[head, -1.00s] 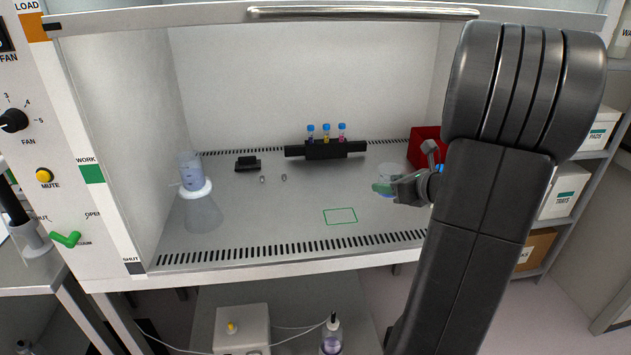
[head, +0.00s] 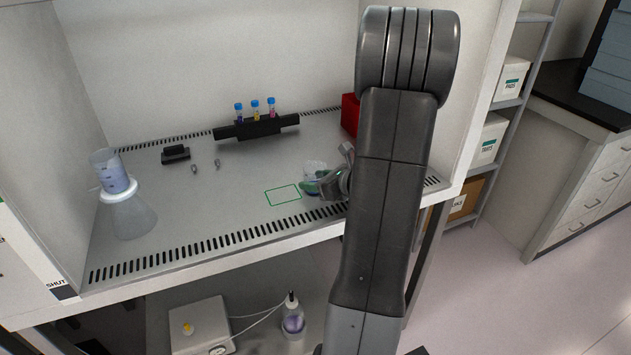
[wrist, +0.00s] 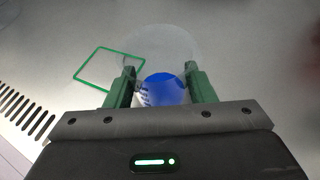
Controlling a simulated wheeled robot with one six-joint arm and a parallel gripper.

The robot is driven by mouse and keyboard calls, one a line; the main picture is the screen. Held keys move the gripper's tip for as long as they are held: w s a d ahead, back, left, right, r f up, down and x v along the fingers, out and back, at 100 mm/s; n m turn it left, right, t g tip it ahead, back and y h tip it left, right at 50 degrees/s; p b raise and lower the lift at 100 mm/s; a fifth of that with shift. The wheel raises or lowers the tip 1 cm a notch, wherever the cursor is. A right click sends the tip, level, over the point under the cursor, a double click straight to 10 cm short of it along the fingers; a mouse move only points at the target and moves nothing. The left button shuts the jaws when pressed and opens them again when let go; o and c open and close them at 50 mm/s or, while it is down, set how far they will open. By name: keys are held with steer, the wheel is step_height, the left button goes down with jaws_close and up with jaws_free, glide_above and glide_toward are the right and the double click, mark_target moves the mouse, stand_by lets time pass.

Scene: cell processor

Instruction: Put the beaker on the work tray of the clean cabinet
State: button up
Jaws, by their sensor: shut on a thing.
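My gripper (head: 326,184) is shut on a clear beaker (head: 313,174) with blue contents, inside the clean cabinet at the right front. In the wrist view the green fingers of my gripper (wrist: 160,70) sit either side of the beaker (wrist: 164,88). The beaker looks upright; I cannot tell whether its base touches the floor. The grey work tray (head: 225,195) carries a green outlined rectangle (head: 283,195) just left of the beaker. The outline is empty and also shows in the wrist view (wrist: 108,68).
A flask with a funnel-like cup (head: 128,210) stands at the left. A black rack with several blue-capped tubes (head: 256,126) and a small black block (head: 176,154) are behind. A red box (head: 350,115) stands at the back right. A slotted grille (head: 200,250) runs along the front edge.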

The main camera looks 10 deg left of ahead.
steer(key=shift+f, duration=0.15)
steer(key=o, duration=1.4)
steer(key=shift+r, duration=0.2)
steer(key=shift+s+d+r, duration=0.1)
steer(key=shift+d, duration=0.15)
steer(key=v, duration=1.1)
steer(key=shift+s+d+r, duration=0.1)
steer(key=shift+s+d, duration=0.05)
